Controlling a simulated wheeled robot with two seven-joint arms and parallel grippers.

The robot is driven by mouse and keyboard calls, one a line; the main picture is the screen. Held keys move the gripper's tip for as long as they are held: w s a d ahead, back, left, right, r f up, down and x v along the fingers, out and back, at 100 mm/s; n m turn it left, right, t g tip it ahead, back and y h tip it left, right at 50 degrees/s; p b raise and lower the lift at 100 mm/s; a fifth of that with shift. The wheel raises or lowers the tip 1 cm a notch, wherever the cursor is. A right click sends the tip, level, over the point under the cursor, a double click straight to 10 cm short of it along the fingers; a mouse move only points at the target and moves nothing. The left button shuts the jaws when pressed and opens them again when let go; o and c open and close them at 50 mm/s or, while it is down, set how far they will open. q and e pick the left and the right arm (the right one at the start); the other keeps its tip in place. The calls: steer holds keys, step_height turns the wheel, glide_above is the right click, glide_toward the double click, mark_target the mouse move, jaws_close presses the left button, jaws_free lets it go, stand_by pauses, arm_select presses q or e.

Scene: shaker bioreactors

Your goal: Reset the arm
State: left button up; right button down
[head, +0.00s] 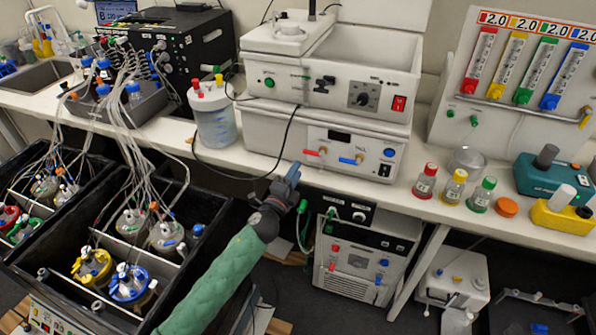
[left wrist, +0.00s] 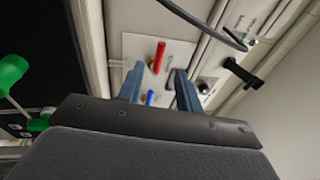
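My left arm with its green sleeve reaches in from the bottom of the head view. Its gripper (head: 290,176) is in front of the bench edge, below the white bath unit (head: 255,134). In the left wrist view the two blue-grey fingers (left wrist: 158,88) stand apart with nothing between them, so the gripper is open and empty. Beyond the fingers, the unit's panel shows a red valve (left wrist: 158,57) and a blue valve (left wrist: 150,97); I see no contact with them. My right gripper is in neither view.
A black shaker box (head: 150,262) with several lidded vessels and tubes lies left of my arm. A white-lidded jar (head: 213,115) stands on the bench. Red, yellow and green bottles (head: 454,187) stand at right. A black cable (head: 240,179) hangs near my gripper.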

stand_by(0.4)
arm_select(q)
steer(key=s+a+f+n+g+y, duration=0.2)
steer(key=s+a+f+n, duration=0.2)
steer(key=f, duration=0.8)
steer(key=s+a+f+n+g+y, duration=0.3)
steer(key=s+a+f+n, duration=0.1)
steer(key=f, duration=0.9)
steer(key=s+a+f+n+g+y, duration=0.2)
steer(key=s+a+f+n, duration=0.2)
steer(key=f, duration=0.8)
steer(key=s+a+f+n+g, duration=0.1)
steer(key=s+f+n+g, duration=0.2)
steer(key=s+f, duration=0.6)
steer(key=s+a+f+n+g, duration=0.1)
steer(key=s+f+n+g, duration=0.2)
steer(key=s+f, duration=0.5)
steer(key=s+a+f+n+g, duration=0.2)
steer(key=s+f, duration=0.7)
steer(key=s, duration=1)
steer(key=shift+s+f+n+g+y, duration=0.4)
steer(key=shift+n+g, duration=0.1)
steer(key=shift+g, duration=0.3)
